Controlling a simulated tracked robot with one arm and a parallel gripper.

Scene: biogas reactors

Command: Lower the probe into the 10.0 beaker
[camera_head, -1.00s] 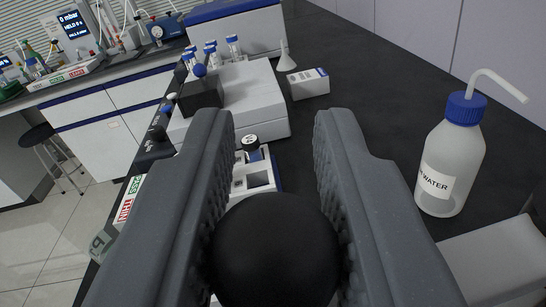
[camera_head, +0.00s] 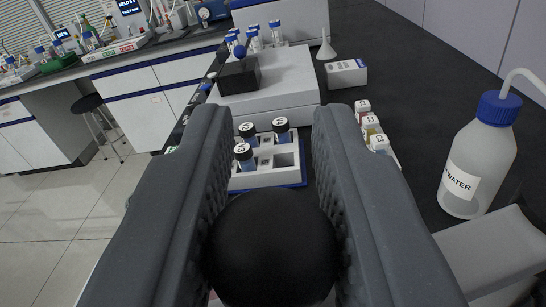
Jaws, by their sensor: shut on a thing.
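My gripper (camera_head: 272,150) fills the lower middle of the view, its two dark grey ribbed fingers to either side. It is shut on a round black knob (camera_head: 273,250), which looks like the top of the probe. The rest of the probe below the knob is hidden. I cannot make out a beaker marked 10.0 in this view; the area under the knob and fingers is covered.
A white rack (camera_head: 262,178) with black-capped vials stands beyond the fingertips. Small white-capped bottles (camera_head: 370,124) stand right of it. A wash bottle (camera_head: 478,165) is at right. A white instrument (camera_head: 268,85) and a small box (camera_head: 346,73) lie behind. Dark bench is clear at back right.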

